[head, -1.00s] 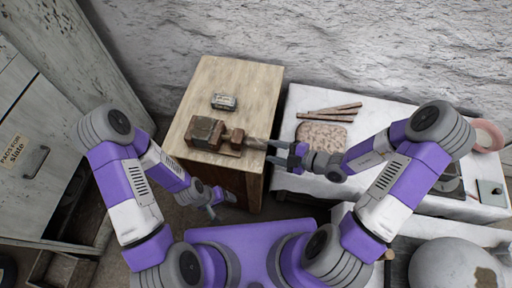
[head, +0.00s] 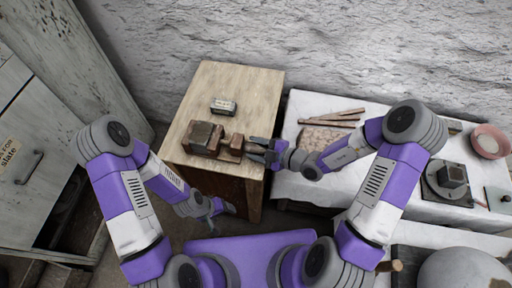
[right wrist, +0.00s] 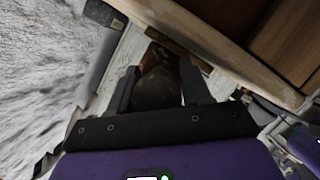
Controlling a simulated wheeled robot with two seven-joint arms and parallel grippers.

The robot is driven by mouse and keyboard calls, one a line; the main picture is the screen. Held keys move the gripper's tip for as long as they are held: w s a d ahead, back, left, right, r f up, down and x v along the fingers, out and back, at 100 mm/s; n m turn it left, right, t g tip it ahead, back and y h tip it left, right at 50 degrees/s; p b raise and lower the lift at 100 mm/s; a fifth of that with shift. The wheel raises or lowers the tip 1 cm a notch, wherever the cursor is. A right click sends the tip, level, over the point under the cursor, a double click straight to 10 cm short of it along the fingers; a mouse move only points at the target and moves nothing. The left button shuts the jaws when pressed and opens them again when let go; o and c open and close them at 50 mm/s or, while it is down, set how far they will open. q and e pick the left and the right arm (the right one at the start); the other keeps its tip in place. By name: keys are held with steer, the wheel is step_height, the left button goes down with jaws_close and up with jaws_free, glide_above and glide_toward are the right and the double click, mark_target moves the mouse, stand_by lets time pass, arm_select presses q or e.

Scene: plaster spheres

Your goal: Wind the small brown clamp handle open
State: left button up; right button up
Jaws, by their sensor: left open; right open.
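The brown clamp (head: 205,138) sits near the front right of the wooden bench top, with a smaller brown block (head: 232,147) at its right end. My right gripper (head: 251,149) is open just right of that block, its fingers pointing left at it. In the right wrist view, a dark brown part (right wrist: 158,88) lies between the open fingers of my right gripper (right wrist: 158,84). I cannot tell if the fingers touch it. The small handle is not clearly visible in the head view. My left gripper (head: 213,211) is open and empty, low in front of the bench.
A small labelled block (head: 223,106) lies behind the clamp on the bench (head: 255,85). A white table (head: 290,185) to the right holds a speckled slab (head: 318,138), sticks (head: 335,117) and a pink bowl (head: 490,141). A grey cabinet (head: 35,130) stands left.

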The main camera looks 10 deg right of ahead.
steer(key=c, duration=0.7)
steer(key=n+t+p, duration=0.1)
steer(key=n, duration=0.1)
steer(key=shift+n+t, duration=0.4)
steer(key=shift+n+t+y+p, duration=0.3)
steer(key=shift+n+t+p, duration=0.25)
steer(key=shift+n, duration=0.65)
steer(key=o, duration=0.7)
